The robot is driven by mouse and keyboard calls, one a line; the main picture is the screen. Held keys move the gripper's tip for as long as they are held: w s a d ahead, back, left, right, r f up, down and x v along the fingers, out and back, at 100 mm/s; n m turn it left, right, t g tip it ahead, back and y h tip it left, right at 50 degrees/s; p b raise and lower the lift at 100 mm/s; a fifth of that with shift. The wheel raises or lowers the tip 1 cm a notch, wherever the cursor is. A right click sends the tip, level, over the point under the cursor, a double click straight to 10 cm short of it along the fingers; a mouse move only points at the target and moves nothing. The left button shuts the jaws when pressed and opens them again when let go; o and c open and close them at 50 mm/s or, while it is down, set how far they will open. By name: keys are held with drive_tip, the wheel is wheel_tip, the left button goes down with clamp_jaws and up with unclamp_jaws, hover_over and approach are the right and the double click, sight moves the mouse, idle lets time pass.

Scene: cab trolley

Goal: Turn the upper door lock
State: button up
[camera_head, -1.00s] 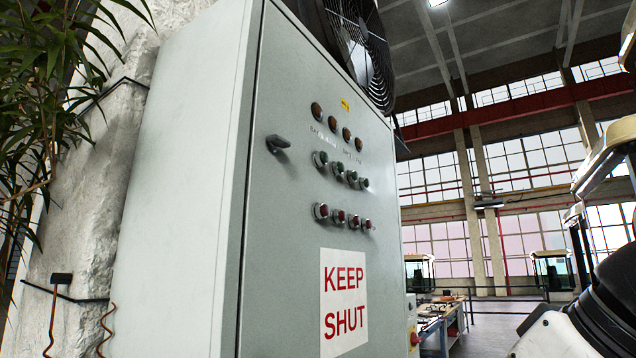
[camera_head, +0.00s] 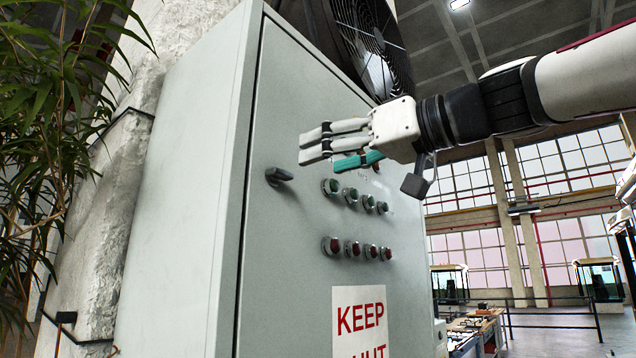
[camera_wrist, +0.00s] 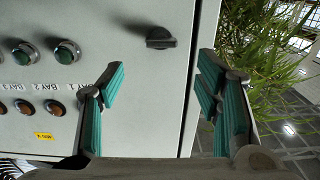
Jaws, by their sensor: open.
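The upper door lock (camera_head: 279,176) is a small dark handle near the left edge of the grey cabinet door (camera_head: 290,270). It also shows in the wrist view (camera_wrist: 161,38), beyond the gap between the fingers, and appears sideways. My gripper (camera_head: 318,148) is in front of the door, up and right of the lock in the head view. Its fingers point left and are apart, with green pads. In the wrist view my gripper (camera_wrist: 160,88) is open and empty, and it does not touch the lock.
Green buttons (camera_head: 354,195), red buttons (camera_head: 356,248) and a KEEP SHUT sign (camera_head: 359,318) are on the door right of and below the lock. A fan (camera_head: 368,45) is above. A leafy plant (camera_head: 60,110) stands at the left, beside a rough pillar.

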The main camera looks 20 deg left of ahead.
sight(280, 174)
drive_tip(key=p+x, duration=0.3)
drive_tip(key=x, duration=0.6)
drive_tip(key=c, duration=1.2)
